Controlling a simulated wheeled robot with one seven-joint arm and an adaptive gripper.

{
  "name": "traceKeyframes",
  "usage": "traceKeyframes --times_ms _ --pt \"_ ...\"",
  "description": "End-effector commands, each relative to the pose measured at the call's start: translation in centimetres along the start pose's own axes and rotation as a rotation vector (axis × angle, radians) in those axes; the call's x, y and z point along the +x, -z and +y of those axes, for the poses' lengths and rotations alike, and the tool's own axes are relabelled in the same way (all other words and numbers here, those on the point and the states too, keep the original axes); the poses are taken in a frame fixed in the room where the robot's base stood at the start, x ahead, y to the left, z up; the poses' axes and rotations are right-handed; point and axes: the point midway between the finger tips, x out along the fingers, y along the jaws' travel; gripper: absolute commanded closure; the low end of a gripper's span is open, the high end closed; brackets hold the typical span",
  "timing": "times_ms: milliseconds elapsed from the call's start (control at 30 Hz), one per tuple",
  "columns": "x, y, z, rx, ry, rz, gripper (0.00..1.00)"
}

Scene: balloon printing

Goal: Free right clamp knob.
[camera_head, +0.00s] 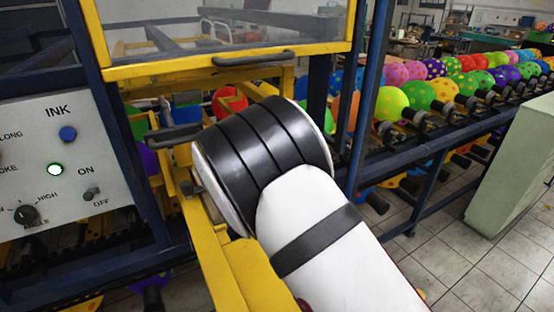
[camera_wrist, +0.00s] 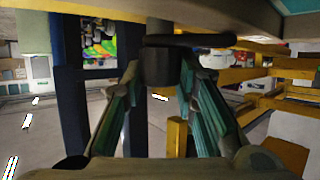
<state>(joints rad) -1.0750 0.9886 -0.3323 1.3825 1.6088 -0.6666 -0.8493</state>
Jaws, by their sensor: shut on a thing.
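In the wrist view, a dark, roughly cylindrical clamp knob (camera_wrist: 160,62) hangs under the yellow frame at top middle. My gripper (camera_wrist: 160,74) comes up from below, its two fingers converging on either side of the knob and shut on it. A dark bar handle (camera_wrist: 205,40) runs to the right just above and behind the knob. In the head view my white and black arm covers the gripper and the held knob.
A yellow-framed clear guard (camera_head: 225,35) with a black handle (camera_head: 254,58) is above my arm. A blue post (camera_head: 369,90) stands to the right. The ink panel (camera_head: 60,165) is at left. Balloons on a rack (camera_head: 440,88) and a pale green cabinet (camera_head: 515,165) are at right.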

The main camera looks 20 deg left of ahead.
Motion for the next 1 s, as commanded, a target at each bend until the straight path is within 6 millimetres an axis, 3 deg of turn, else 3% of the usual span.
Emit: traceKeyframes --times_ms 533,1000 --pt "0.38 0.16 0.23 0.109 -0.267 0.0 1.0" --pt "0.0 0.19 0.38 0.125 -0.316 -0.003 1.0"
